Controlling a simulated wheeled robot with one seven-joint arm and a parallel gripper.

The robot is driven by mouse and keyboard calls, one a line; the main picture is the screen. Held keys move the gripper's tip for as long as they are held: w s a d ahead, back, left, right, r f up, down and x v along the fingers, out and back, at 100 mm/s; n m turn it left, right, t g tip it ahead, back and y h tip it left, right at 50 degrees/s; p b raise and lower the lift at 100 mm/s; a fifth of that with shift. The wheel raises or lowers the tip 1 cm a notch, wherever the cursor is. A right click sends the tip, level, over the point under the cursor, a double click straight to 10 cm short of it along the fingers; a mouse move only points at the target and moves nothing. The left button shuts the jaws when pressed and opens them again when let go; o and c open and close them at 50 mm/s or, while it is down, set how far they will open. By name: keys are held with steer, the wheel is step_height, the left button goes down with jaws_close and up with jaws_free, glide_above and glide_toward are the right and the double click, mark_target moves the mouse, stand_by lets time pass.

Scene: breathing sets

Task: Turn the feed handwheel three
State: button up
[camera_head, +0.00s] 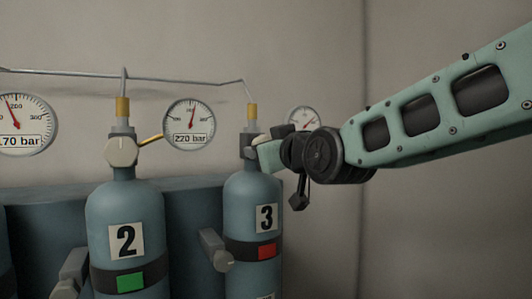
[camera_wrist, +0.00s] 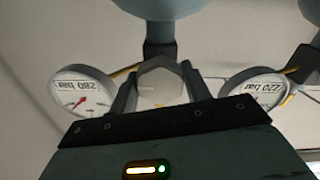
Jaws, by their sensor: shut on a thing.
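Cylinder three (camera_head: 252,190) is a blue bottle with a "3" label and a red patch on its dark band. Its pale handwheel (camera_wrist: 160,82) is a faceted knob at the bottle's neck, seen face-on in the wrist view. My gripper (camera_wrist: 161,78) has one finger on each side of this handwheel and is shut on it. In the head view my gripper (camera_head: 264,151) reaches in from the right at the neck of cylinder three. It hides most of the handwheel there.
Cylinder two (camera_head: 125,205), with a green patch and its own handwheel (camera_head: 122,152), stands to the left. Another gauge (camera_head: 303,119) is partly behind my wrist. A thin pipe (camera_head: 180,79) runs above. The right side is bare wall.

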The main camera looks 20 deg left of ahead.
steer(key=n, duration=0.2)
steer(key=n+b, duration=0.1)
steer(key=n, duration=0.1)
steer(key=n+b, duration=0.1)
steer(key=shift+f+n, duration=0.25)
steer(key=shift+n, duration=0.15)
steer(key=n+b, duration=0.3)
steer(key=n, duration=0.1)
steer(key=n+b, duration=0.3)
steer(key=n, duration=0.1)
steer(key=shift+n, duration=0.4)
steer(key=shift+d+r+n+b, duration=0.15)
steer(key=shift+n+b, duration=0.75)
steer(key=shift+n, duration=1.1)
steer(key=o, duration=1)
steer(key=shift+c, duration=0.2)
steer(key=shift+r, duration=0.1)
